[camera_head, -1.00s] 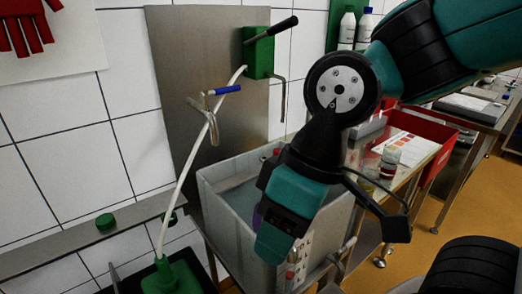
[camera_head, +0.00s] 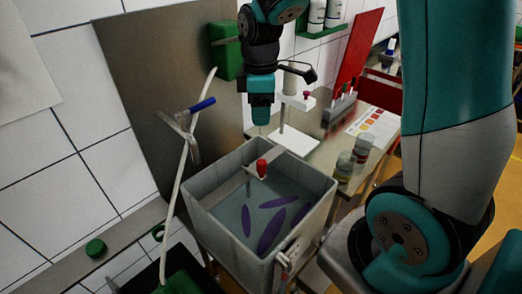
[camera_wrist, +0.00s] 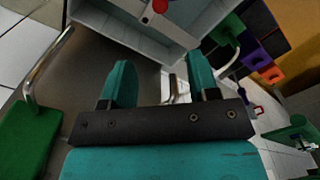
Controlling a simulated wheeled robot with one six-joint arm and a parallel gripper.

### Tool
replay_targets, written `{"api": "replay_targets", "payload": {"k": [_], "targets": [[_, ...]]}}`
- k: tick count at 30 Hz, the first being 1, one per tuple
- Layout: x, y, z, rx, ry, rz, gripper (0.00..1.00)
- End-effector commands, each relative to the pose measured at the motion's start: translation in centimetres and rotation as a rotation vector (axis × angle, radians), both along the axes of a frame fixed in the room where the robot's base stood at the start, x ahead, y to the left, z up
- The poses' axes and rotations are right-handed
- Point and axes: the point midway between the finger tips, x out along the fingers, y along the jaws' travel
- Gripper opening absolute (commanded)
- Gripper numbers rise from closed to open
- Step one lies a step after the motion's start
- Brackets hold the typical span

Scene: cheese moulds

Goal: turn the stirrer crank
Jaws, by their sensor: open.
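A red upright knob (camera_head: 262,168) on a grey bar over the tub appears to be the grip of the stirrer crank. Purple paddle shapes (camera_head: 272,230) lie below it in the tub's liquid. The knob also shows at the top of the wrist view (camera_wrist: 160,5). My gripper (camera_head: 261,112) points down behind and above the tub's far rim, apart from the knob. In the wrist view my gripper (camera_wrist: 158,65) is open, with nothing between its two teal fingers. The bar's attachment is hard to make out.
The grey tub (camera_head: 318,222) stands before a steel back plate (camera_head: 140,75). A green box (camera_head: 222,50) on the plate is close to my arm; a bent metal rod (camera_wrist: 45,75) is near it. A tap with a blue lever (camera_head: 202,104) stands left. Jars (camera_head: 345,165) stand right.

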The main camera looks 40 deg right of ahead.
Motion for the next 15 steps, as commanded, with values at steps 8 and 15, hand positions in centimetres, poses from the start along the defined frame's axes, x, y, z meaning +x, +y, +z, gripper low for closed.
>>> {"api": "replay_targets", "payload": {"k": [8, 15], "targets": [[-0.1, -0.1, -4.8, 0.000, 0.009, 0.003, 0.55], [-0.2, 0.0, -10.4, 0.000, 0.009, 0.003, 0.55]]}}
